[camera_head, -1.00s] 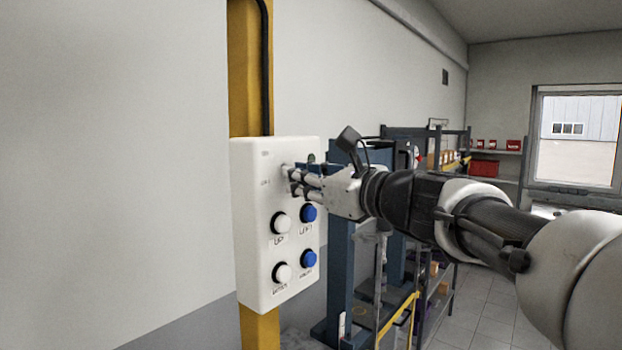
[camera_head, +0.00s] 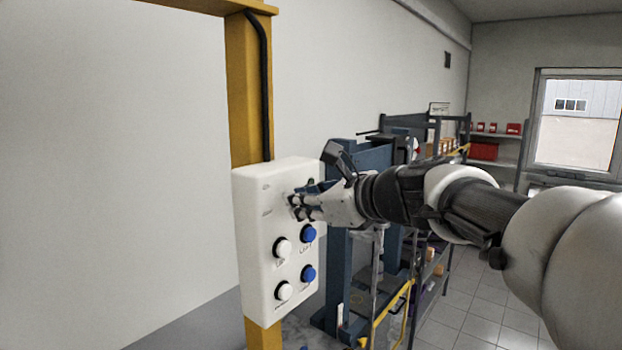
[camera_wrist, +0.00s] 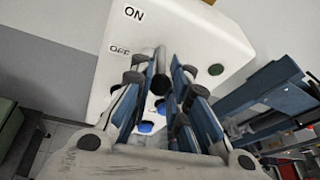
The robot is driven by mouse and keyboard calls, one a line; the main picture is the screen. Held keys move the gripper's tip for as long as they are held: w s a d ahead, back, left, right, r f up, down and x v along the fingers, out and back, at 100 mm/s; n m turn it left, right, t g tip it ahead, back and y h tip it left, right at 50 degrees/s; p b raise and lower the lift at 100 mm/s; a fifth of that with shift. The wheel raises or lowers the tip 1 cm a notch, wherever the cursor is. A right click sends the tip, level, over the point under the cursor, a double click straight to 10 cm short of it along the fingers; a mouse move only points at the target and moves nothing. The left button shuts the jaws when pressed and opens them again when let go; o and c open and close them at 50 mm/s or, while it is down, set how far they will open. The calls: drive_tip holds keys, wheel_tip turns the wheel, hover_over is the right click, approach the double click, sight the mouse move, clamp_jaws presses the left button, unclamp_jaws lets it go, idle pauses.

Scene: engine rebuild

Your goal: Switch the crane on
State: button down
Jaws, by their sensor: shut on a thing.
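The crane's white control box (camera_head: 278,260) is mounted on a yellow post. In the wrist view the box (camera_wrist: 195,30) carries an ON label (camera_wrist: 133,13) and an OFF label (camera_wrist: 119,50). A dark, round-ended switch lever (camera_wrist: 160,65) sticks out from the box between my fingers. My gripper (camera_head: 296,205) is at the upper part of the box, beside the labels, shut on the lever; its fingers (camera_wrist: 166,95) also show in the wrist view. The fingers hide the lever's base, and I cannot tell which label it is set to.
Below my gripper are two white buttons (camera_head: 282,248) and two blue buttons (camera_head: 308,233). A round green part (camera_wrist: 216,69) sits beside the fingers on the box. A blue frame (camera_head: 337,270) stands close behind the box. Shelves stand further back, with free floor (camera_head: 480,310) at the lower right.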

drive_tip(key=shift+r+g+h+p, duration=0.7)
drive_tip(key=shift+h, duration=0.1)
drive_tip(key=shift+w+a+r+n+g+h, duration=0.15)
drive_tip(key=shift+r+n+g+h, duration=0.2)
drive_tip(key=shift+g+h, duration=0.6)
drive_tip(key=shift+r+h, duration=0.2)
drive_tip(key=shift+h, duration=0.15)
drive_tip(key=shift+r+g, duration=0.1)
drive_tip(key=shift+g, duration=0.15)
drive_tip(key=c, duration=1.5)
unclamp_jaws()
drive_tip(key=v, duration=1.2)
